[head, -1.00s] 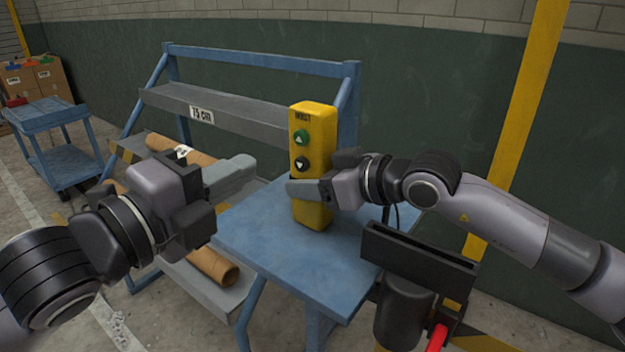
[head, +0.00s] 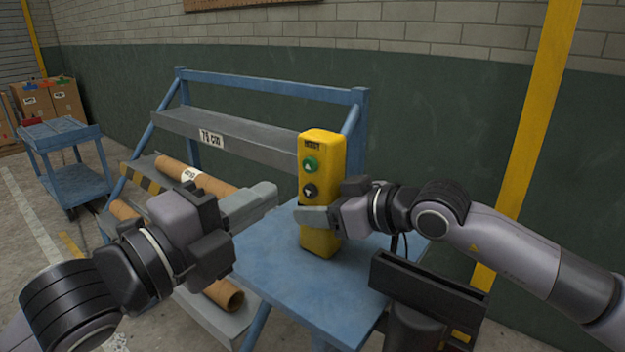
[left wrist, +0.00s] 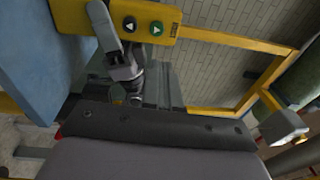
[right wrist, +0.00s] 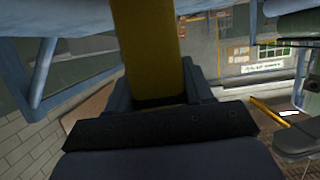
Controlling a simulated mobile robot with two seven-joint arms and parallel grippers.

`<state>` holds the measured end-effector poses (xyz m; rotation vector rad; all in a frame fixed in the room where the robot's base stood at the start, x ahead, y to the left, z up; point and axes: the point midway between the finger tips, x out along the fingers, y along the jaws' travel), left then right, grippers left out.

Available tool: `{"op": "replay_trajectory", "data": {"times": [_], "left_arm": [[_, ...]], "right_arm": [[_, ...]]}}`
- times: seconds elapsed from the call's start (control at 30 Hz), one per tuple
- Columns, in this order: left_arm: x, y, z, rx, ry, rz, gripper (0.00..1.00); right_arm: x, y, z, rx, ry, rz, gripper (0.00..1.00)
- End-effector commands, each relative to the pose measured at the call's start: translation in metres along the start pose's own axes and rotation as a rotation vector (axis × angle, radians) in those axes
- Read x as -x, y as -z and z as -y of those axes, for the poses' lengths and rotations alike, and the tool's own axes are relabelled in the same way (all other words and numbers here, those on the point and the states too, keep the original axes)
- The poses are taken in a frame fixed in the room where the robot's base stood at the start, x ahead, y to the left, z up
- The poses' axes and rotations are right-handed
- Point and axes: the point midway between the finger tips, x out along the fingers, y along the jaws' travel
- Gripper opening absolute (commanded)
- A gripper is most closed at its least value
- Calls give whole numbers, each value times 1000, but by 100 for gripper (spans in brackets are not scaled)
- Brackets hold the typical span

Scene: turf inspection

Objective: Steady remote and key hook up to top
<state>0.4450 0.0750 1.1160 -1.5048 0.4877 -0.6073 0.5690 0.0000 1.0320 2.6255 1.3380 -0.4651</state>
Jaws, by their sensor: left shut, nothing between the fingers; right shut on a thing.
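The yellow remote (head: 320,160) stands upright at the blue table, with a green up-arrow button above a black down-arrow button. My right gripper (head: 314,216) is shut on its lower part, below the buttons. I cannot tell whether its base touches the tabletop. The remote also shows at the top of the left wrist view (left wrist: 160,18) and as a yellow column in the right wrist view (right wrist: 148,45). My left gripper (head: 262,197) is shut and empty, left of the remote and apart from it. I cannot make out a hook in any view.
The blue table (head: 285,275) is bare around the remote. A rack with a "75 cm" label (head: 212,139) and cardboard tubes (head: 225,294) stands behind and left. A blue cart (head: 75,180) is far left. A yellow post (head: 528,130) stands right, against the wall.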

Motion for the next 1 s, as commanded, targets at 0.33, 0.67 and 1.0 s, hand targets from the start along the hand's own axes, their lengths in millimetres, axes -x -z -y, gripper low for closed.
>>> {"op": "replay_trajectory", "data": {"times": [0.33, 0.67, 1.0], "left_arm": [[-9, 18, 2, 423, 313, -158, 0], [10, 1, -4, 745, 629, -185, 0], [21, -9, -9, 832, 743, -175, 0]], "right_arm": [[0, 1, 0, 1, 0, -2, 10], [0, 1, 0, 1, 0, -2, 10], [0, 1, 0, 1, 0, -3, 10]]}}
